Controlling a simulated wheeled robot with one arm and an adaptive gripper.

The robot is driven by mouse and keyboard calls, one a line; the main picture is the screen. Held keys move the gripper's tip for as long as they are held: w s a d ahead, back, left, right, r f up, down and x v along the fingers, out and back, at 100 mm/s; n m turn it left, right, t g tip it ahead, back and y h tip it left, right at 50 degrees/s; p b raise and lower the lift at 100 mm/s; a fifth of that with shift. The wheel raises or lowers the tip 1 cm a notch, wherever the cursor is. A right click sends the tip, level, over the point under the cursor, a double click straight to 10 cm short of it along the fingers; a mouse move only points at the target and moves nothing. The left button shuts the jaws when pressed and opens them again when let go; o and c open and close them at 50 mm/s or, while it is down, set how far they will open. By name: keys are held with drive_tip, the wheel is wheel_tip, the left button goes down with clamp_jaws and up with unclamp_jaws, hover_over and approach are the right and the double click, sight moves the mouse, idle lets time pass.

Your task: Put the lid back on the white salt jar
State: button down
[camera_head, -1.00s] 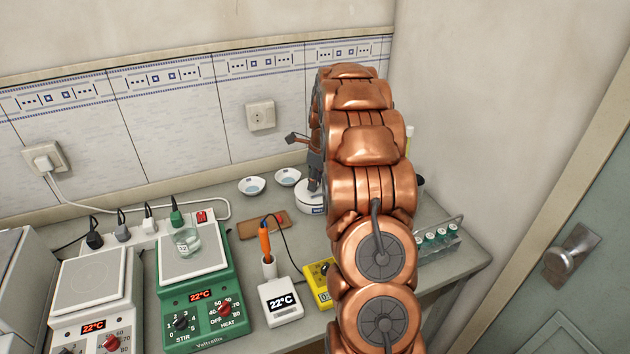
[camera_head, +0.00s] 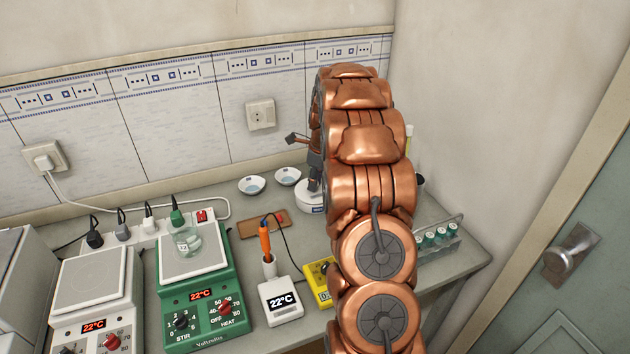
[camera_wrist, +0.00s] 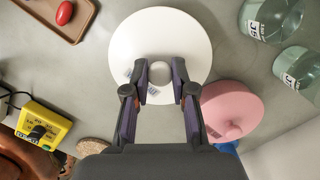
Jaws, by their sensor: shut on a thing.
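The white lid (camera_wrist: 160,28) is a wide round disc with a small knob (camera_wrist: 160,73), directly below my wrist. My gripper (camera_wrist: 161,74) is shut on this knob, one finger on each side. In the head view a low white round thing with a dark blue label (camera_head: 312,203) stands on the bench below my gripper, partly hidden by my copper arm. It seems to be the white salt jar. The lid hides what is beneath it in the wrist view, so I cannot tell whether it rests on the jar's rim.
A pink round lid with a knob (camera_wrist: 232,105) is close on the right in the wrist view. Glass vessels (camera_wrist: 270,20) stand at upper right. A brown tray (camera_wrist: 70,18) and a yellow meter (camera_wrist: 42,126) lie left. Two small dishes (camera_head: 252,185) are near the wall.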

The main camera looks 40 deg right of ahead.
idle(0.3)
drive_tip(key=shift+c, duration=2)
unclamp_jaws()
drive_tip(key=shift+r, duration=0.1)
drive_tip(key=shift+r+p, duration=1.1)
drive_tip(key=shift+r, duration=2.3)
drive_tip(key=shift+c, duration=0.4)
clamp_jaws()
drive_tip(key=shift+f+b, duration=0.7)
drive_tip(key=shift+f, duration=2.15)
